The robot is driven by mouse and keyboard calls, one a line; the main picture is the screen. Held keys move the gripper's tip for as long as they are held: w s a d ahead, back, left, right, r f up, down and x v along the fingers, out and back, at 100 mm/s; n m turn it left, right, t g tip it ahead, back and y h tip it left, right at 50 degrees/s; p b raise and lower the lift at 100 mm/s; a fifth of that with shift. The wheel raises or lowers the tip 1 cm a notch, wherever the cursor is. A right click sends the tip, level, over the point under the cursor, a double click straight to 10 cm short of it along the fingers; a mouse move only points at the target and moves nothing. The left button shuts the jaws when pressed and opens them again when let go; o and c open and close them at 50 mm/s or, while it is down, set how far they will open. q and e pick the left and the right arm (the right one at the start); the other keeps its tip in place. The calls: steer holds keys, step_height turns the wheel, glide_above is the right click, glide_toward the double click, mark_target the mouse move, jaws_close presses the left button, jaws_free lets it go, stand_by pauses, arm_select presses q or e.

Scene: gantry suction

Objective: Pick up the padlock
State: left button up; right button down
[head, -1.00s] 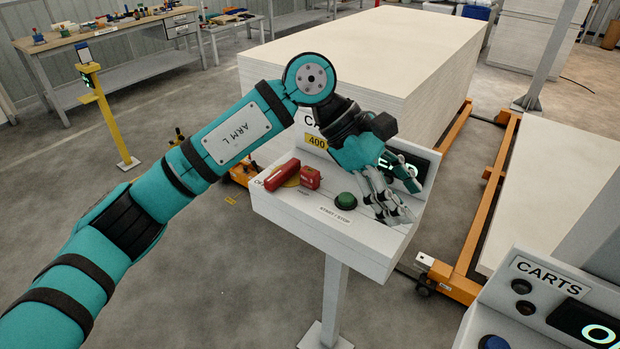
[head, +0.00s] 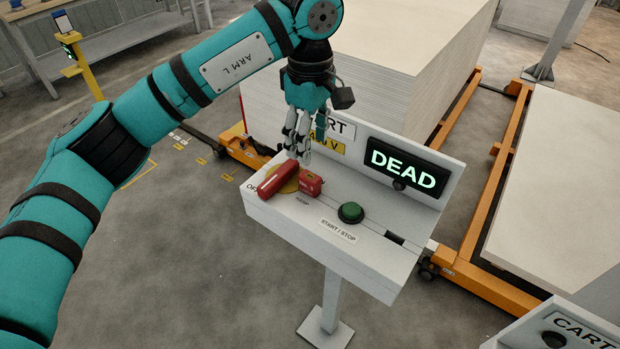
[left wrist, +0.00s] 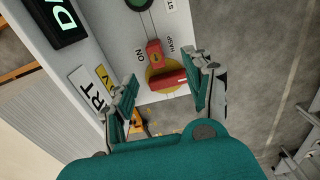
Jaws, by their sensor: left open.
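The padlock (head: 309,184) is a small red block on the sloped white console, beside the HASP label. In the left wrist view the padlock (left wrist: 154,52) lies just beyond a red switch handle (left wrist: 168,82) on a yellow disc. In the head view that handle (head: 277,179) is directly left of the padlock. My left gripper (head: 298,150) points down just above and behind the handle and padlock. It is open and empty; in the wrist view its fingers (left wrist: 162,90) spread on either side of the handle, with the padlock farther ahead. My right gripper is out of view.
The console (head: 318,240) also carries a green START / STOP button (head: 350,212) and an upright panel with a display reading DEAD (head: 403,168). A large stack of white sheets (head: 400,50) and orange cart rails (head: 498,165) stand behind. Another console (head: 560,325) is at lower right.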

mark_target(310, 176)
arm_select(q)
steer(key=f, duration=0.2)
steer(key=f+p, duration=0.1)
steer(key=shift+w+f, duration=0.2)
steer(key=shift+f, duration=0.2)
step_height(310, 176, down, 3)
steer(key=shift+w+f+p, duration=0.1)
steer(key=shift+w+p, duration=0.05)
steer(key=shift+p, duration=0.45)
steer(key=f, duration=0.1)
steer(key=f+p, duration=0.1)
steer(key=f, duration=0.1)
steer(key=f+p, duration=0.1)
steer(key=shift+w+f, duration=0.15)
steer(key=shift+w, duration=0.2)
steer(key=shift+f, duration=0.2)
steer(key=c, duration=0.6)
jaws_close()
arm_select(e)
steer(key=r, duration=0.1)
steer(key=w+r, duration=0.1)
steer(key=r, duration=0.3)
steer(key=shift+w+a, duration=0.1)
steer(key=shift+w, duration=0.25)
